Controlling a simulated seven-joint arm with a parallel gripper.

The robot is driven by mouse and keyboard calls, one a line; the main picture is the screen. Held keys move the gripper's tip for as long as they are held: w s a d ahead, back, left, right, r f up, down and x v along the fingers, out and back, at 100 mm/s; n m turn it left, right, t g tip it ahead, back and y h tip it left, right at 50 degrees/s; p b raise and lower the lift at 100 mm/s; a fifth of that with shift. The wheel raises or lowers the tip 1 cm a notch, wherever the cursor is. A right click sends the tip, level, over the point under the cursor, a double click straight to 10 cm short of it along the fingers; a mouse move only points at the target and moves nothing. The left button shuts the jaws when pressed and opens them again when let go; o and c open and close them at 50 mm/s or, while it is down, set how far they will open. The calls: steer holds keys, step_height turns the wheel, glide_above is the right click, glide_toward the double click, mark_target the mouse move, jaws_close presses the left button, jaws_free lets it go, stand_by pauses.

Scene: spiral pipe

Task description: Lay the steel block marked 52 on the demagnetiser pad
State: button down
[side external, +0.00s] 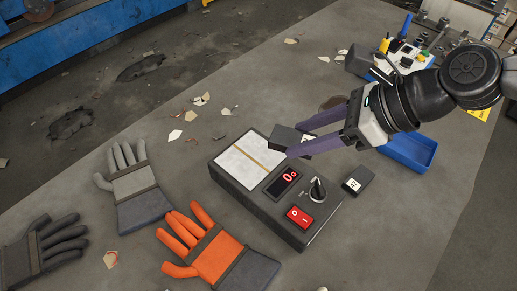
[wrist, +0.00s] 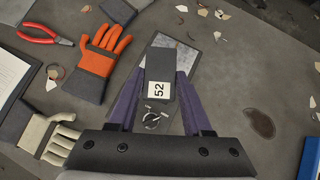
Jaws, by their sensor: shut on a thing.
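The steel block marked 52 (wrist: 159,66) is dark grey with a white label, which reads clearly in the wrist view. My gripper (wrist: 160,80) is shut on it, with a purple finger on each side. In the side view my gripper (side external: 299,141) comes from the right and holds the block (side external: 284,134) near the pad's right corner. The demagnetiser pad (side external: 240,163) is pale with a tan stripe, on a dark box (side external: 255,205) with a red display, knob and red switch. The block hides part of the pad in the wrist view (wrist: 192,58). I cannot tell whether they touch.
A second dark labelled block (side external: 357,181) lies right of the box, its marking unclear. A blue tray (side external: 410,150) stands behind it. Orange (side external: 215,252) and grey gloves (side external: 132,188) lie left and in front. Small chips litter the bench.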

mark_target(287, 130)
steer(key=w+a, duration=0.1)
steer(key=a+f, duration=0.1)
steer(key=w+a, duration=0.1)
steer(key=shift+w+a+f, duration=0.1)
steer(key=shift+w+f, duration=0.25)
steer(key=x, duration=0.5)
steer(key=shift+w+f, duration=0.45)
steer(key=shift+w, duration=0.05)
steer(key=shift+w+f, duration=0.2)
steer(key=shift+f, duration=0.25)
steer(key=shift+w+a+f, duration=0.1)
steer(key=shift+f, duration=0.7)
steer(key=shift+w+a+f, duration=0.1)
steer(key=shift+f, duration=0.75)
steer(key=shift+f, duration=0.15)
steer(key=shift+c, duration=1.7)
jaws_free()
steer(key=shift+s+f, duration=0.1)
steer(key=shift+f, duration=0.05)
steer(key=shift+d+r, duration=0.1)
steer(key=shift+r, duration=0.15)
steer(key=v, duration=1.2)
